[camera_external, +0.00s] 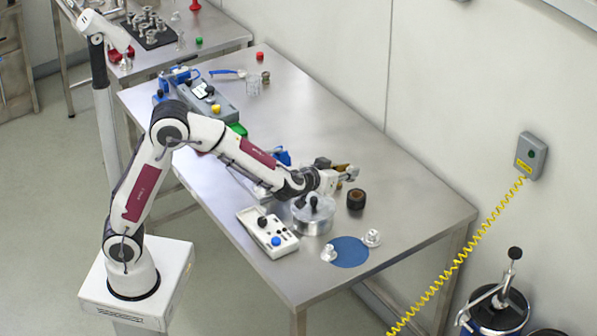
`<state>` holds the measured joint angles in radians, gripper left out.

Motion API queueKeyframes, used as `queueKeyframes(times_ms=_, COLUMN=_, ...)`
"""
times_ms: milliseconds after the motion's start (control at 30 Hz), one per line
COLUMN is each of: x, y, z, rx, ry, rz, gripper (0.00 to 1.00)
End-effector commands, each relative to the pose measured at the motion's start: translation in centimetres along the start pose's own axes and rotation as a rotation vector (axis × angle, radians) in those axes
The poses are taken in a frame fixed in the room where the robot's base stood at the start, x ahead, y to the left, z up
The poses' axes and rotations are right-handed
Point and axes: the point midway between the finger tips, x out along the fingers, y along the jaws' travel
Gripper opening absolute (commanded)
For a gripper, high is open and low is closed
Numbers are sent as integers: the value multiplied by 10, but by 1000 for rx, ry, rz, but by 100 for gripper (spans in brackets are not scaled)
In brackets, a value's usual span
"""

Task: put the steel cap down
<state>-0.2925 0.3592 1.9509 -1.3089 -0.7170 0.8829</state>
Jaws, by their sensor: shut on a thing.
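My gripper (346,172) is stretched out above the right half of the steel table (420,205), its fingers pointing right. It is shut on a small silvery piece (353,174), apparently the steel cap. The cap is partly hidden by the fingers, and its shape is too small to make out. It appears to be held above the tabletop, behind a round steel vessel (312,218) with black knobs.
A dark round piece (356,199) stands close to the gripper. A blue disc (349,252) lies near the front edge, with small silvery pieces at its left (329,253) and right (372,238). A control box (268,232) stands left of the vessel. The table's right end is clear.

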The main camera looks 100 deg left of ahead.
Motion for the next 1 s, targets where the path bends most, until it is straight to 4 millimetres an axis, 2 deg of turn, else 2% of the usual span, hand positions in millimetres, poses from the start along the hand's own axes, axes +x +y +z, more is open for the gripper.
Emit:
queueKeyframes(times_ms=100, x=20, y=-14, z=-16, rx=1, ry=2, rz=7, gripper=0)
queueKeyframes(times_ms=500, x=76, y=-66, z=-57, rx=17, ry=1, rz=41, gripper=0)
queueKeyframes(times_ms=800, x=113, y=-118, z=-80, rx=25, ry=0, rz=59, gripper=0)
queueKeyframes(times_ms=1000, x=131, y=-152, z=-89, rx=28, ry=-1, rz=66, gripper=0)
